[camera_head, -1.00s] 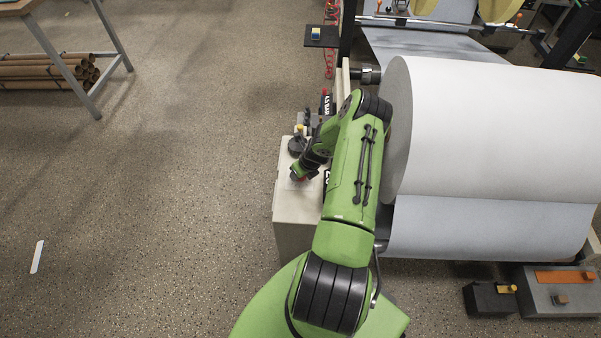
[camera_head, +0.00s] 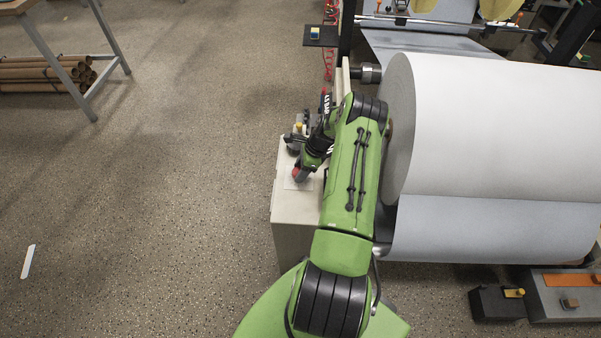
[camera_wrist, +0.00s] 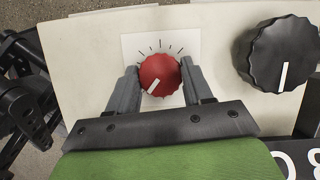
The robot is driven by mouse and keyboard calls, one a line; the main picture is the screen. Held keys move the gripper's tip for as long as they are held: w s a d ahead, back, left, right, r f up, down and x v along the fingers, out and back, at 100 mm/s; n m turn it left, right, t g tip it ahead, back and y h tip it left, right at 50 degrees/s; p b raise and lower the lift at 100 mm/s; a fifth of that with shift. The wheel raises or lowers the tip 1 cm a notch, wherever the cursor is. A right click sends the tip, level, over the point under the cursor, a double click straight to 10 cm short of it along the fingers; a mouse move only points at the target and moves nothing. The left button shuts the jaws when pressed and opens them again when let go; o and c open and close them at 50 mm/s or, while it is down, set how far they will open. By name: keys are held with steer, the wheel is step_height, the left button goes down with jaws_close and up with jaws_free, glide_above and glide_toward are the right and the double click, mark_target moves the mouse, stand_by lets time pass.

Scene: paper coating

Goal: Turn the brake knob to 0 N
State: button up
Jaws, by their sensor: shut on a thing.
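The red brake knob (camera_wrist: 160,73) sits on a white square plate with short dial marks above it in the wrist view. Its white pointer line is at the lower left, away from the marks. My gripper (camera_wrist: 160,82) has one finger on each side of the knob and is shut on it. In the head view my gripper (camera_head: 301,173) reaches down to the pale cabinet top (camera_head: 284,202), with a bit of red at its tip; the dial is mostly hidden there.
A larger black knob (camera_wrist: 277,53) with a white line is close to the right finger. A big white paper roll (camera_head: 480,130) stands right of my arm. Dark fittings (camera_head: 297,140) sit behind the gripper.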

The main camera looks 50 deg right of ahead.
steer(key=n+g+b, duration=0.1)
steer(key=n+b, duration=0.1)
steer(key=n, duration=0.1)
steer(key=shift+d+f+n+y, duration=0.1)
steer(key=shift+n+y, duration=0.2)
steer(key=shift+y, duration=0.1)
steer(key=shift+w+n+g+b, duration=0.1)
steer(key=shift+n+g+b, duration=0.7)
steer(key=shift+n, duration=1.2)
steer(key=o, duration=1)
steer(key=shift+y, duration=0.3)
steer(key=p+v, duration=0.4)
steer(key=v, duration=1.2)
steer(key=shift+w+p, duration=0.1)
steer(key=shift+p, duration=0.25)
